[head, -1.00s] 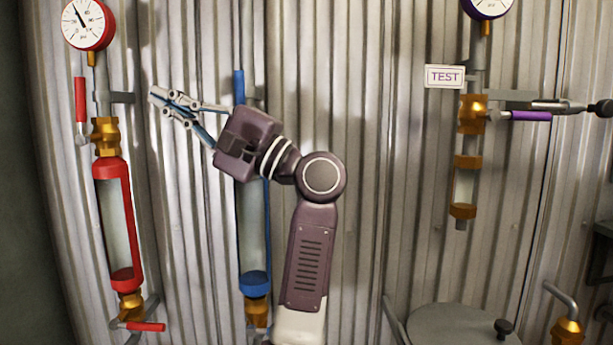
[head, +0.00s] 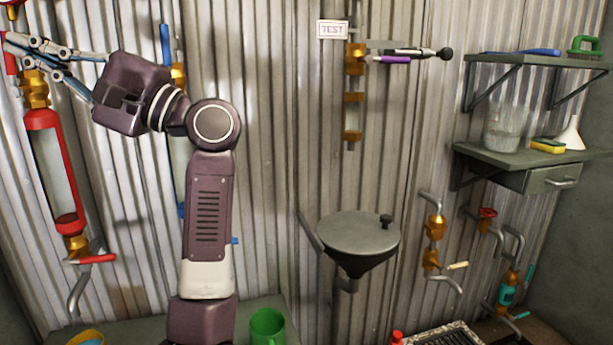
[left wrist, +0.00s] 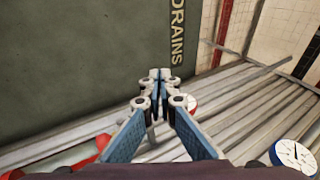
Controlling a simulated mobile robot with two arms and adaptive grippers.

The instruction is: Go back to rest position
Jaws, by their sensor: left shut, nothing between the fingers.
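My left gripper (head: 8,42) is at the upper left of the head view, in front of the red pipe column. Its thin blue-grey fingers reach left and overlap the brass valve of that column in the picture. Whether they touch it cannot be told there. In the left wrist view the fingers (left wrist: 158,76) meet at the tips, shut with nothing between them. My left arm stands raised and bent, partly hiding the blue column (head: 166,45). My right gripper is not in view.
The red column (head: 42,140) is on the left wall. A purple-handled valve (head: 393,60) hangs under the TEST sign (head: 332,29). A grey funnel basin (head: 352,235) is centre right. Shelves (head: 530,155) hold a clear jug (head: 505,128). A green mug (head: 267,327) stands low.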

